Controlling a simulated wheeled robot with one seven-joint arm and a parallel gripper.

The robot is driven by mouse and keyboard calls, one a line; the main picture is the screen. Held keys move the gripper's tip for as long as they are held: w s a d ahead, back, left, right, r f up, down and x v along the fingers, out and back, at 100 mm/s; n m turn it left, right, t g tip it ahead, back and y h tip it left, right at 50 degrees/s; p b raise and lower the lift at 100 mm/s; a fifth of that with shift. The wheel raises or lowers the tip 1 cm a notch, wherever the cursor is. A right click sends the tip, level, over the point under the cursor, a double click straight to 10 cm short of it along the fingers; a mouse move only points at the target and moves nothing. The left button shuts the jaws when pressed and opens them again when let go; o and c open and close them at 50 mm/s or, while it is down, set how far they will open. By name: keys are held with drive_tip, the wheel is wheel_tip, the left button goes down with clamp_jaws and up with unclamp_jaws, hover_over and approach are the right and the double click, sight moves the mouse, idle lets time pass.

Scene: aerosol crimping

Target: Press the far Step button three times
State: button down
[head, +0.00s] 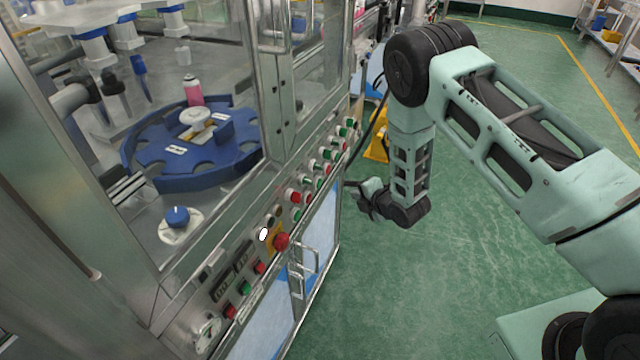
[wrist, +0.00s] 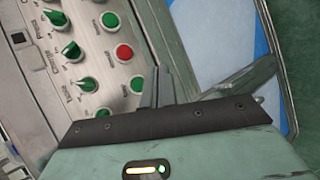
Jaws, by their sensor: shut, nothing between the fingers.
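The control panel on the machine's front carries rows of buttons and knobs. The Step label is not legible, so I cannot tell which button is the far Step one. In the wrist view, a green button (wrist: 110,20), a red button (wrist: 124,52) and another green button (wrist: 137,84) form a column beside green knobs (wrist: 72,50). My gripper (head: 350,184) is shut and empty near the panel's front. In the wrist view its fingertips (wrist: 162,74) appear close beside the lower green button; contact cannot be made out.
A red emergency knob (head: 282,241) and door handles (head: 303,268) stick out from the machine's nearer front. Behind the glass, a blue turntable (head: 150,160) has a pink can (head: 193,91) standing by it. Green floor (head: 400,290) is open to the right.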

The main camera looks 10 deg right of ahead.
sight(319, 183)
drive_tip(key=w+a+b, duration=0.1)
drive_tip(key=w+a, duration=0.3)
drive_tip(key=a, duration=0.2)
drive_tip(key=shift+w+a, duration=0.25)
drive_tip(key=shift+w, duration=0.1)
drive_tip(key=shift+a+b, duration=0.1)
drive_tip(key=shift+b, duration=0.25)
idle(1.5)
drive_tip(key=shift+w+a, duration=0.25)
